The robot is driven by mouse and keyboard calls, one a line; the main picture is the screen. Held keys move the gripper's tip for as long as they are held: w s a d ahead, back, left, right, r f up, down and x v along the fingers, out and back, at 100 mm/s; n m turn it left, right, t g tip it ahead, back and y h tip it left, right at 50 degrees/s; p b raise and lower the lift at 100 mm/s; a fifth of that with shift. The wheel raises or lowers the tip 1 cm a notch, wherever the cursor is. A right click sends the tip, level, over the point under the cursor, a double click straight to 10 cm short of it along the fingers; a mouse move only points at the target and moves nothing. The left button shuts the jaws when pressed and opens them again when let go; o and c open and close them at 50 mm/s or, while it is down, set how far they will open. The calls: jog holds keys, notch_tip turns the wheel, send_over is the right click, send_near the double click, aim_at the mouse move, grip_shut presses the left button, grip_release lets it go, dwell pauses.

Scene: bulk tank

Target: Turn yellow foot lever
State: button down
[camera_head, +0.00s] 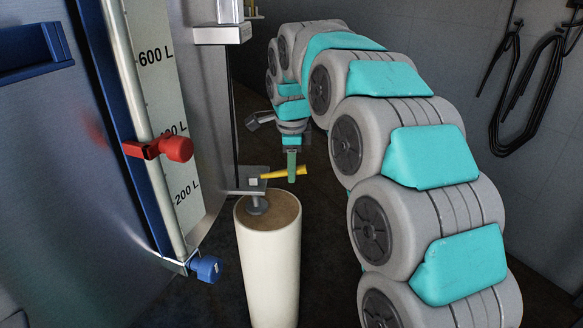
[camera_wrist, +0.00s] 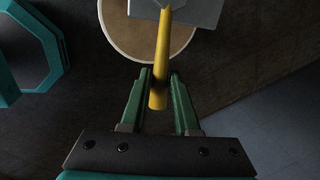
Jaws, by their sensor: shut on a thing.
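The yellow foot lever (camera_head: 284,173) sticks out to the right from a grey metal bracket (camera_head: 245,187), just above a cream cylindrical post (camera_head: 268,262). In the head view my gripper (camera_head: 291,168) points down at the lever's free end. In the wrist view the yellow lever (camera_wrist: 161,60) runs down from the grey plate (camera_wrist: 190,10) to between the green fingers of my gripper (camera_wrist: 159,90). The fingers are shut on the lever near its end. The lever's pivot is not clear to see.
A tank with a level gauge (camera_head: 160,90) stands on the left. It carries a red knob (camera_head: 178,149) and a blue valve (camera_head: 206,268). Black cables (camera_head: 530,90) hang on the right wall. The dark floor (camera_wrist: 60,110) around the post looks clear.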

jog(key=shift+w+a+n+y+p, duration=0.2)
jog(key=shift+w+n+p, duration=0.3)
jog(key=shift+w+n, duration=0.6)
jog(key=shift+w+a+n+y+p, duration=0.2)
jog(key=shift+w+n+p, duration=0.25)
jog(key=shift+w+n, duration=0.65)
jog(key=shift+s+n, duration=0.3)
jog(key=c, duration=0.7)
grip_release()
jog(key=shift+o, duration=0.2)
jog(key=shift+r, duration=0.1)
jog(key=v, duration=0.7)
jog(key=shift+r, duration=0.3)
jog(key=shift+d, duration=0.1)
